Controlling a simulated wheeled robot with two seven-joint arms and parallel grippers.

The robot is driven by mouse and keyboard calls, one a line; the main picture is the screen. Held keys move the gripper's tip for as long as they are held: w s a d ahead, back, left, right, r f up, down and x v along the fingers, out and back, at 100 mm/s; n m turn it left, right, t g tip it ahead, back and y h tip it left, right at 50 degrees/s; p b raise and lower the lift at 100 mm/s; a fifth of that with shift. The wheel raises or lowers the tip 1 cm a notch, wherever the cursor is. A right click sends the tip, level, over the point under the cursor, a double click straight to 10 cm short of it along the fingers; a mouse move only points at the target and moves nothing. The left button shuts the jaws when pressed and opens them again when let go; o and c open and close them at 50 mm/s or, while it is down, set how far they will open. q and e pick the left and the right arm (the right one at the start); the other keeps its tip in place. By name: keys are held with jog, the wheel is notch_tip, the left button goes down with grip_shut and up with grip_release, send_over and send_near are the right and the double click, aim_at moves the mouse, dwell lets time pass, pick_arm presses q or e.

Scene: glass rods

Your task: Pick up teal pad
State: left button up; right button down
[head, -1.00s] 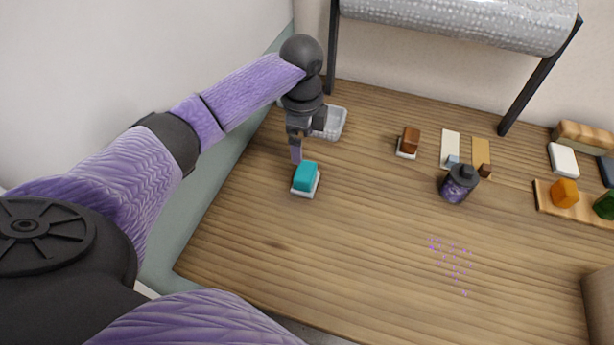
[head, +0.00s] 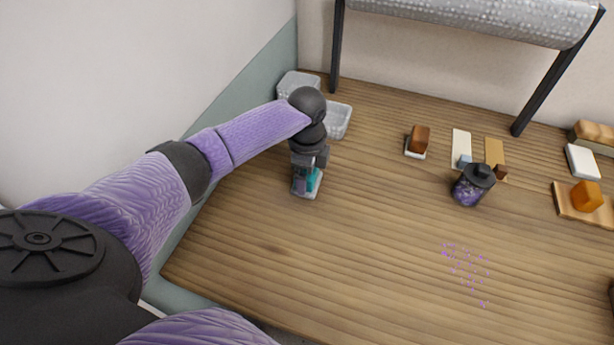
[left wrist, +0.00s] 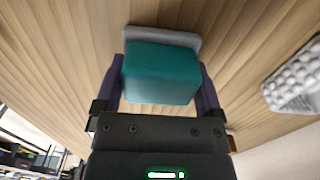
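The teal pad (head: 314,181) sits on a small white-grey base (head: 308,195) on the wooden table, left of its middle. My left gripper (head: 306,182) points down over it and partly hides it in the head view. In the left wrist view the teal pad (left wrist: 160,75) lies between the two purple fingers of my left gripper (left wrist: 161,80), one on each side. The fingers are apart and very close to its sides; I cannot tell whether they touch. The grey base (left wrist: 165,38) shows beyond the pad. My right gripper is not in view.
A brown block (head: 420,138) on a white base and a dark jar (head: 472,186) stand to the right. Purple specks (head: 466,268) lie on the table. The table's front middle is otherwise clear.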

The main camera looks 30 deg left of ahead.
pick_arm(q)
jog(key=c, duration=0.7)
jog(key=shift+o, duration=0.2)
notch_tip(320, 180, up, 9)
jog(key=p, duration=0.3)
jog(key=shift+r, duration=0.1)
jog(key=shift+r+p, duration=0.3)
jog(key=shift+r, duration=0.15)
